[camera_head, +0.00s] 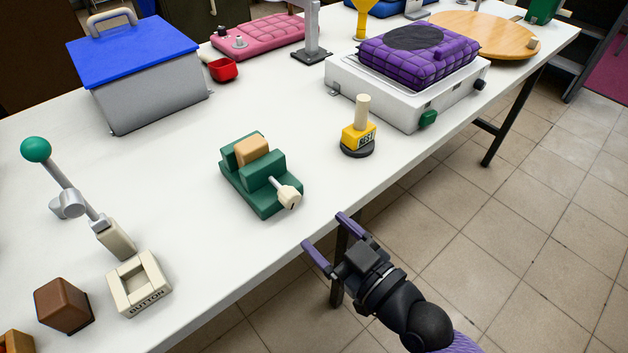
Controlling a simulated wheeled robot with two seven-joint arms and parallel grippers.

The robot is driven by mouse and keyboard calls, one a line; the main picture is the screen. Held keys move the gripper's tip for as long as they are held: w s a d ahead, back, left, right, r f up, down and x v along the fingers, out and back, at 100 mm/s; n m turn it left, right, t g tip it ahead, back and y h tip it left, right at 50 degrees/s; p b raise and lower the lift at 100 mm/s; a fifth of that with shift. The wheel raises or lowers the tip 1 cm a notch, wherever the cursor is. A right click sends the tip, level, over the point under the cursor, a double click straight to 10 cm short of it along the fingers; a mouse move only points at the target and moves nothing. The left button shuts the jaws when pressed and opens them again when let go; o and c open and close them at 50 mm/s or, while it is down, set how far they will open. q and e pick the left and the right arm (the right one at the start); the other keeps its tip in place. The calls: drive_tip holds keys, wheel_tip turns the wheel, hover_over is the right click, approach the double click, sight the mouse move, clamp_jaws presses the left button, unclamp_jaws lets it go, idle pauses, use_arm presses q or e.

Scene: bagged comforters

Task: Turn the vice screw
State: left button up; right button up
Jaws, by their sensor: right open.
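A green vice (258,184) stands on the white table near its front edge, with a tan block (252,150) between its jaws. The vice screw (287,193) sticks out of the vice's front right side, with a grey shaft and a cream handle. My right gripper (327,231) is in the air just off the table's front edge, to the lower right of the screw. Its two purple fingers are spread, with nothing between them, and it is apart from the screw. My left gripper does not show.
A yellow stamp-like piece (359,137) on a black base stands right of the vice. A white box with a purple bag (418,55) is behind it. A lever (66,188) and a button frame (139,283) are at left. The table (190,225) is bare around the vice.

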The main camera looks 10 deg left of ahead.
sight(295, 203)
drive_tip(key=b+x, duration=0.1)
drive_tip(key=x, duration=0.8)
clamp_jaws()
